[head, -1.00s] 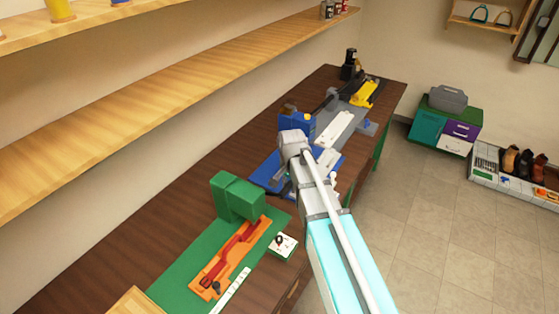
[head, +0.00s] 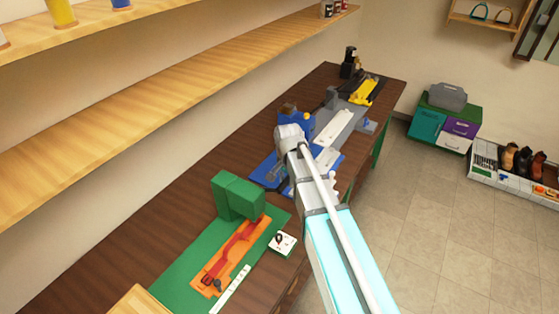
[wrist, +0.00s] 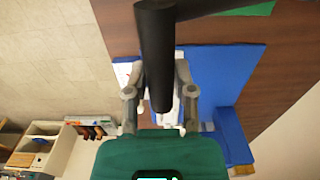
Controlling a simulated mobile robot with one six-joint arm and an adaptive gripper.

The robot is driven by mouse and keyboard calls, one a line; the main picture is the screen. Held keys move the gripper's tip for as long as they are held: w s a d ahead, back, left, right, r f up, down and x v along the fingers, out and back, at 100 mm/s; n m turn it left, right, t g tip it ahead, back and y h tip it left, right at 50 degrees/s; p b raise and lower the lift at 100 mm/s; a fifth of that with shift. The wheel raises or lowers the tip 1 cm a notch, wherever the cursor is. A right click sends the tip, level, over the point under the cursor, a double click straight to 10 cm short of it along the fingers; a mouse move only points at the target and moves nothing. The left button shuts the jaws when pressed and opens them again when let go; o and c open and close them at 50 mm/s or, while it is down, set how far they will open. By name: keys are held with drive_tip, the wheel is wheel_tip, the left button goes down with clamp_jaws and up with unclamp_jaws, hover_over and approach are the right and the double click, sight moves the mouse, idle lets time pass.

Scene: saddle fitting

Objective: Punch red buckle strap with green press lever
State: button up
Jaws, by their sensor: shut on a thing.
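A green press (head: 238,195) stands on a green mat (head: 180,270) at lower left of the head view. A red strap (head: 238,242) lies along an orange fixture (head: 215,272), its far end towards the press. My gripper is over the blue station, right of and beyond the green press; my arm hides most of it in the head view. In the wrist view my gripper (wrist: 160,105) is shut on a thick black bar (wrist: 156,55). The bar points up and away between the fingers; what it belongs to is hidden. The press's lever is not clearly visible.
A blue mat (wrist: 228,60) and pale part lie below my gripper. Beyond stand a blue press (head: 300,125) and a yellow fixture (head: 365,92). A shelf (head: 190,95) overhangs the bench's wall side.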

drive_tip(key=shift+a+r+p, duration=0.2)
drive_tip(key=shift+r+p, duration=0.15)
drive_tip(key=shift+r, duration=0.2)
drive_tip(key=shift+w+r, duration=0.1)
drive_tip(key=shift+w+a+r+p, duration=0.35)
drive_tip(key=shift+a+r+p, duration=0.2)
drive_tip(key=shift+r+p, duration=0.2)
drive_tip(key=shift+w+a+r, duration=0.1)
drive_tip(key=shift+a+r, duration=0.05)
drive_tip(key=shift+w+a+r+p, duration=0.4)
drive_tip(key=shift+a+r+p, duration=0.25)
drive_tip(key=shift+a+p, duration=0.1)
drive_tip(key=shift+w+r, duration=0.1)
idle(0.3)
